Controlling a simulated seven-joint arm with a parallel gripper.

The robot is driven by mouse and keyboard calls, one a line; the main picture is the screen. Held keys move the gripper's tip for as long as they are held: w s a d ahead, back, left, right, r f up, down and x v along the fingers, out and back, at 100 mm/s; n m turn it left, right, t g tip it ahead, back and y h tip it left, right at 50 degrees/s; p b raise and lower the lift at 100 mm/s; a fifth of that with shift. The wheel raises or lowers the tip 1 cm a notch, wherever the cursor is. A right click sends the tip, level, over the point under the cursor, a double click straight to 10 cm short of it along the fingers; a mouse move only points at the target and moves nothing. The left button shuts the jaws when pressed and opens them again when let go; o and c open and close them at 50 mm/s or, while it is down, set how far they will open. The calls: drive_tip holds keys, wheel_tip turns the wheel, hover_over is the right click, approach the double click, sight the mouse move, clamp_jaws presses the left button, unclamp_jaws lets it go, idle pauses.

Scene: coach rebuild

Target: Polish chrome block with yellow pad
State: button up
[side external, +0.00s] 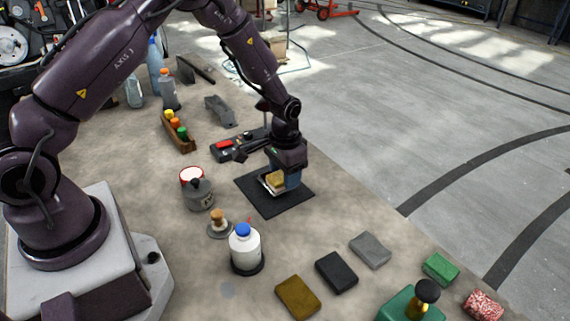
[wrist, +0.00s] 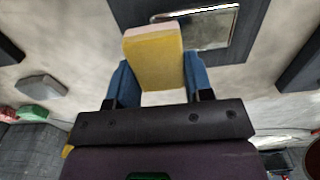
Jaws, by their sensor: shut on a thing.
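My gripper (side external: 285,179) is over the dark mat (side external: 268,209) in the side external view. Its blue fingers are shut on the yellow pad (wrist: 153,62), which also shows in the side external view (side external: 275,180). The pad has a pale face at its far end. The chrome block (wrist: 214,28) lies flat on the mat, its shiny top showing beyond and right of the pad in the wrist view. The pad hides part of the block. Only a bright sliver of the block (side external: 264,181) shows from the side. I cannot tell whether pad and block touch.
Brown (side external: 297,297), black (side external: 336,272), grey (side external: 370,250) and green (side external: 440,268) pads lie at the front. A white bottle (side external: 245,250) and a grey pot (side external: 199,195) stand left of the mat. A wooden caddy (side external: 178,138) and a red-and-black tool (side external: 230,146) lie behind.

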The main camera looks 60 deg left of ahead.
sight(269, 172)
drive_tip(key=shift+f, duration=0.5)
drive_tip(key=shift+a+f, duration=0.5)
drive_tip(key=shift+f, duration=0.05)
drive_tip(key=shift+a+f, duration=0.1)
drive_tip(key=shift+a, duration=2.9)
drive_tip(key=shift+d, duration=3.65)
drive_tip(key=shift+a+r, duration=0.15)
drive_tip(key=shift+r, duration=3.95)
